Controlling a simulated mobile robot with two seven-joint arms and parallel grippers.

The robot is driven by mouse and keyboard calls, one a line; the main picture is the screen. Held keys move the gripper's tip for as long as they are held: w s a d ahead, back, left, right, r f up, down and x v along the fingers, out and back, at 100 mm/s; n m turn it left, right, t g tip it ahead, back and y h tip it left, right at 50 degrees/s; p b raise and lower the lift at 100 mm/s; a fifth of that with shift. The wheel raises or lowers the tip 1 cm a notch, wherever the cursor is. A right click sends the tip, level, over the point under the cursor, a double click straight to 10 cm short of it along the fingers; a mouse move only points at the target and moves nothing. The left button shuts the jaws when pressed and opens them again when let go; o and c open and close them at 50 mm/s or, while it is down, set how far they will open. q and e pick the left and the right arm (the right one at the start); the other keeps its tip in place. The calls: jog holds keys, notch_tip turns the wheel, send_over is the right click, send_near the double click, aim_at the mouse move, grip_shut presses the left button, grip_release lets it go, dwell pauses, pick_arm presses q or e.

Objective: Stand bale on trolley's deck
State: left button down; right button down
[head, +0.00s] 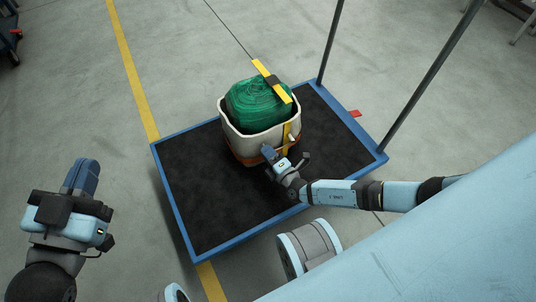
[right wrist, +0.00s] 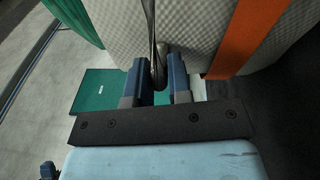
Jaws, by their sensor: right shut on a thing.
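The bale (head: 248,136) is a pale sack with an orange lower band and a roll of green netting (head: 255,103) in its open top. It appears upright over the black deck of the blue-edged trolley (head: 190,178); I cannot tell whether its base touches. My right gripper (head: 275,159) is at the bale's near side. In the right wrist view its fingers (right wrist: 157,85) are shut on a slim grey handle (right wrist: 159,62) against the pale woven wall (right wrist: 190,28). My left gripper (head: 83,176) is off to the left, away from the trolley; its finger gap is unclear.
Dark posts (head: 329,43) stand at the trolley's far right edge. A yellow floor line (head: 132,70) passes by the trolley. Bare deck lies left of the bale.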

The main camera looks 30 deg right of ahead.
jog(key=c, duration=1.3)
grip_release()
pick_arm(q)
jog(key=shift+s, duration=0.15)
pick_arm(e)
jog(key=shift+o, duration=1.2)
jog(key=shift+s, duration=0.35)
pick_arm(q)
jog(key=n+p, duration=0.1)
jog(key=s+d+n+g+p, duration=0.1)
jog(key=shift+f+y+p, duration=0.25)
jog(key=shift+y+p, duration=0.05)
pick_arm(e)
jog(key=s+d, duration=0.2)
jog(key=s, duration=0.9)
jog(key=shift+f, duration=0.4)
pick_arm(q)
jog(key=shift+a, duration=0.1)
pick_arm(e)
jog(key=shift+s, duration=0.1)
